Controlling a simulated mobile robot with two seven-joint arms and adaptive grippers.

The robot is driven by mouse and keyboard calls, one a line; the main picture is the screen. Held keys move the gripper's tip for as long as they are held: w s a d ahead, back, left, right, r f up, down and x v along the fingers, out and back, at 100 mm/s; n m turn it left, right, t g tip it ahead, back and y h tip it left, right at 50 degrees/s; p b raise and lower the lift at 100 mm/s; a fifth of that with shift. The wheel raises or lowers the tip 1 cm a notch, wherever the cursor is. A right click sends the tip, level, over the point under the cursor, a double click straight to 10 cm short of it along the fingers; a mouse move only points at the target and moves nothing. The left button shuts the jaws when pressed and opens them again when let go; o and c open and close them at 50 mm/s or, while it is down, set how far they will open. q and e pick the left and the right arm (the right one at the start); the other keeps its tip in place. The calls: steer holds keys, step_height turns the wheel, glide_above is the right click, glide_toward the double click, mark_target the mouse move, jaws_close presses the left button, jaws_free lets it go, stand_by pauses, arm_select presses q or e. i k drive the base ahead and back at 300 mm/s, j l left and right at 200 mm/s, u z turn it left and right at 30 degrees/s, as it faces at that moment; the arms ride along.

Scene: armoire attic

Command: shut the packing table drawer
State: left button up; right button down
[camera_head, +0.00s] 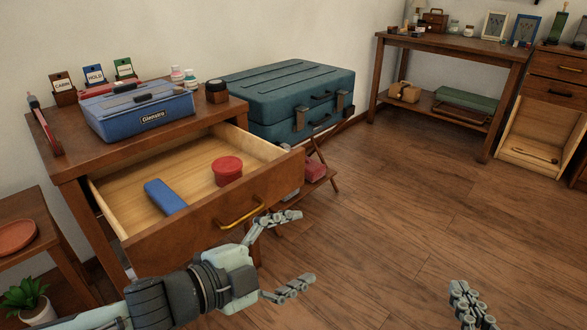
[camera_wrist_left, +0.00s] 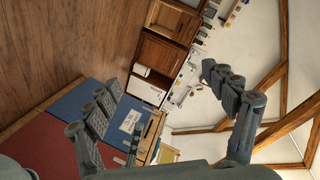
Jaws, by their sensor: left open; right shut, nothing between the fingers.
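The packing table (camera_head: 75,165) stands at the left, and its wooden drawer (camera_head: 190,226) is pulled far out. The drawer has a brass handle (camera_head: 240,212) on its front. A blue block (camera_head: 165,197) and a round red tin (camera_head: 228,170) lie inside it. My left gripper (camera_head: 304,247) is open and empty, in front of the drawer front near the handle; its upper finger overlaps the front's lower edge in the picture, and I cannot tell whether they touch. The left wrist view shows its two spread fingers (camera_wrist_left: 165,95). My right gripper (camera_head: 471,306) is shut at the bottom right, partly cut off.
A blue case (camera_head: 140,112), small card stands and jars are on the tabletop. A teal trunk (camera_head: 285,88) stands behind, with a low folding stand (camera_head: 318,176) beside the drawer. A side table (camera_head: 20,210) is at left. The floor (camera_head: 420,210) to the right is clear.

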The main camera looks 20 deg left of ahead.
mark_target(154, 244)
steer(key=j+u, duration=0.1)
steer(key=u, duration=0.25)
steer(key=k+j+u, duration=0.1)
steer(key=u, duration=0.25)
steer(key=j+u, duration=0.1)
steer(key=u, duration=0.25)
steer(key=i+l, duration=0.1)
steer(key=l, duration=0.15)
steer(key=i+l, duration=0.1)
steer(key=l, duration=0.2)
